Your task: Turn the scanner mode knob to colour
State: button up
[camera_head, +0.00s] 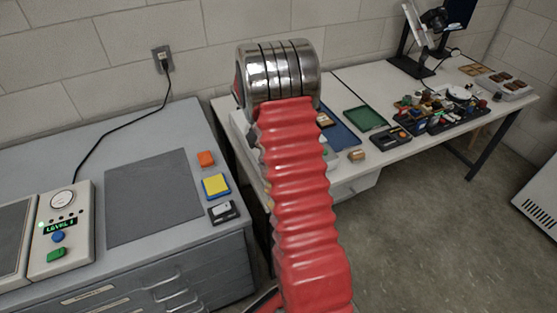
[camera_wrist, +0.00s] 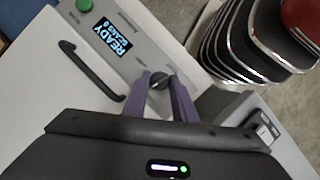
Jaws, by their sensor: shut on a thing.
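The scanner shows in the wrist view as a pale body (camera_wrist: 50,100) with a grey control panel (camera_wrist: 148,38). Its small dark mode knob (camera_wrist: 159,82) sits on the panel between the two purple fingers of my gripper (camera_wrist: 160,79), which are closed on its sides. The knob's pointer and the mode marks are too small or hidden to read. The lit display (camera_wrist: 111,36) reads READY with a smaller line below. In the head view my red arm hides the gripper and knob; only a pale edge of the scanner (camera_head: 241,132) shows beside it.
In the wrist view, a black bar handle (camera_wrist: 91,70) and a green button (camera_wrist: 84,5) lie near the display. In the head view, a grey cabinet (camera_head: 120,265) holds a control box (camera_head: 62,228); the right-hand table bears a green tray (camera_head: 365,118) and several small items.

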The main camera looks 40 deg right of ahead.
jog(key=shift+s+a+f+n, duration=0.1)
jog(key=shift+s+a+n, duration=0.1)
jog(key=shift+n, duration=0.4)
jog(key=shift+d+h, duration=0.1)
jog(key=shift+h, duration=0.2)
jog(key=o, duration=0.7)
jog(key=shift+o, duration=0.2)
jog(key=shift+w, duration=0.1)
jog(key=shift+w+r, duration=0.15)
jog(key=shift+r, duration=0.25)
jog(key=v, duration=1.3)
